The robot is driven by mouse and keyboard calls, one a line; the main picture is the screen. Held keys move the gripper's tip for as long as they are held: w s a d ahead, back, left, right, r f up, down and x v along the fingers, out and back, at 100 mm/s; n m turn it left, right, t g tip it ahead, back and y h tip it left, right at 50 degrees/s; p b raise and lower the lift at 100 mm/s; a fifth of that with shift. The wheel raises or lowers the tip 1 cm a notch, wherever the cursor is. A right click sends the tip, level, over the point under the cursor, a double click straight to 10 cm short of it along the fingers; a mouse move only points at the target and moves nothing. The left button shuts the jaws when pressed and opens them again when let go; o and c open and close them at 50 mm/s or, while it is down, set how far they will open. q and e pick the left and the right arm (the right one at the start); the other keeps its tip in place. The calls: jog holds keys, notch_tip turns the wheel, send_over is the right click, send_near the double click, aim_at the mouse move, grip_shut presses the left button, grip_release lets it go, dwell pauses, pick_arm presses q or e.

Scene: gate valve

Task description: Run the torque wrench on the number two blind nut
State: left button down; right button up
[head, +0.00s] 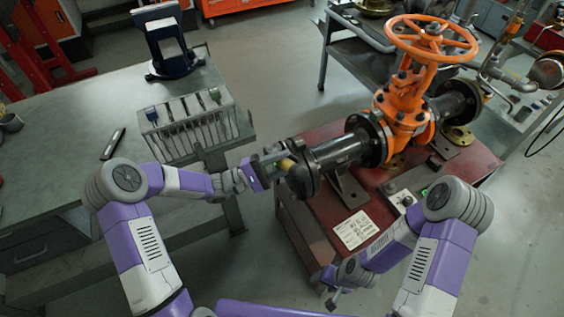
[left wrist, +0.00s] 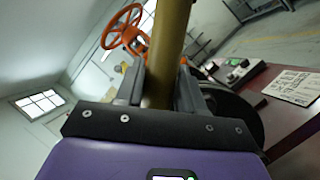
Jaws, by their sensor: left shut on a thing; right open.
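An orange gate valve with a handwheel (head: 432,37) stands on a red stand, and its dark pipe (head: 345,152) ends in a black blind flange (head: 301,181) at the left. My left gripper (head: 283,160) is at this flange, shut on a yellow-brown cylindrical tool, seemingly the torque wrench (head: 287,164). The tool (left wrist: 168,50) runs up between the fingers in the left wrist view, with the black flange (left wrist: 240,115) behind at right. The tool's tip and the nuts are hidden or too small to tell. My right gripper (head: 333,296) is open, low beside the stand's front.
The red stand (head: 290,228) carries a white label plate (head: 354,230) and a small control box (head: 402,197). A grey workbench (head: 60,150) at left holds a tool rack (head: 190,122), a tablet stand (head: 170,50) and a dark handheld item (head: 113,143). Floor shows between bench and stand.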

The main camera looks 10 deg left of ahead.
pick_arm(q)
jog(key=shift+w+d+r, duration=0.15)
jog(key=shift+w+d, duration=0.1)
jog(key=shift+d, duration=0.15)
dwell(1.4)
jog(key=shift+s+a+p, duration=0.15)
jog(key=shift+a+p, duration=0.05)
jog(key=shift+p, duration=0.15)
dwell(0.9)
dwell(1.0)
